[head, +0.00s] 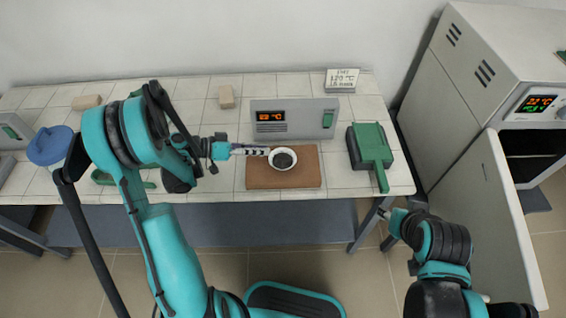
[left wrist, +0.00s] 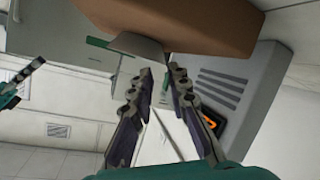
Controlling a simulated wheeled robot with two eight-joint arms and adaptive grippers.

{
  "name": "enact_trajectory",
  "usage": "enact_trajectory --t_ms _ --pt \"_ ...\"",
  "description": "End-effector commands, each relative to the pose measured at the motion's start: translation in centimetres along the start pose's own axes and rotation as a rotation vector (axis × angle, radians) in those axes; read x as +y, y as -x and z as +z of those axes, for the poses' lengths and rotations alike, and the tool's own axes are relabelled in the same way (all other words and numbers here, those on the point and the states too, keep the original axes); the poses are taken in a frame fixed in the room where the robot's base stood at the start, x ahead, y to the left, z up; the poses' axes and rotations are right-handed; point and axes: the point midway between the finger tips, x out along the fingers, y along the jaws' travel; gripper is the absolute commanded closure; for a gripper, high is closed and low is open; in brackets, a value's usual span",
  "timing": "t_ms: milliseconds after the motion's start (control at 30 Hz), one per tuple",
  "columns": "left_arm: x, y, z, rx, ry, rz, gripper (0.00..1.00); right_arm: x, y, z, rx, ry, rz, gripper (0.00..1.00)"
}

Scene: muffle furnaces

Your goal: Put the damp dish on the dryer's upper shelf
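The dish (head: 282,159) is a small white bowl with dark contents, standing upright on a brown board (head: 260,178). My left gripper (head: 262,151) is at the dish's left edge. In the left wrist view its two fingers (left wrist: 162,72) are apart, and the pale dish (left wrist: 135,47) lies just beyond the tips; contact cannot be told. The dryer (head: 470,70) is the grey cabinet at the right with a lit display. Its door (head: 490,215) stands open, and the dark interior (head: 540,150) shows only partly. My right gripper (head: 390,216) is near the door; its fingers are unclear.
A grey box with an orange display (head: 295,120) stands behind the board. A small sign (head: 342,80), tan blocks (head: 226,97) and a blue round thing (head: 50,145) are on the tiled bench (head: 385,110).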

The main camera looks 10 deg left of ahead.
Motion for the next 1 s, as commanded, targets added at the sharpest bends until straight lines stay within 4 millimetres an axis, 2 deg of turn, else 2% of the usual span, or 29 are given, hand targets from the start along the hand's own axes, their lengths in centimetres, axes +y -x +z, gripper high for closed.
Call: enact_trajectory --t_ms 300,400,633,667,700,733,1000 --pt "-0.2 -4.7 -0.2 -0.002 0.000 0.001 0.83 0.0 -1.7 1.2 0.000 0.000 0.000 0.60" --pt "-0.2 -5.5 -0.3 -0.001 0.001 -0.001 0.83 0.0 -1.9 1.3 0.000 0.000 0.000 0.60" --pt "-0.2 -5.6 -0.5 -0.001 0.002 -0.002 0.83 0.0 -1.8 1.3 0.000 0.000 0.000 0.60" --pt "-0.2 -5.6 -0.5 -0.001 0.002 -0.002 0.86 0.0 -1.8 1.3 0.000 0.000 0.000 0.60" --pt "-0.2 -5.6 -0.5 -0.001 0.002 -0.002 0.96 0.0 -1.8 1.3 0.000 0.000 0.000 0.60" --pt "-0.2 -5.6 -0.5 -0.001 0.002 -0.002 1.00 0.0 -1.8 1.3 0.000 0.000 0.000 0.60" --pt "-0.2 -5.6 -0.5 -0.001 0.002 -0.002 1.00 0.0 -1.8 1.3 0.000 0.000 0.000 0.60"
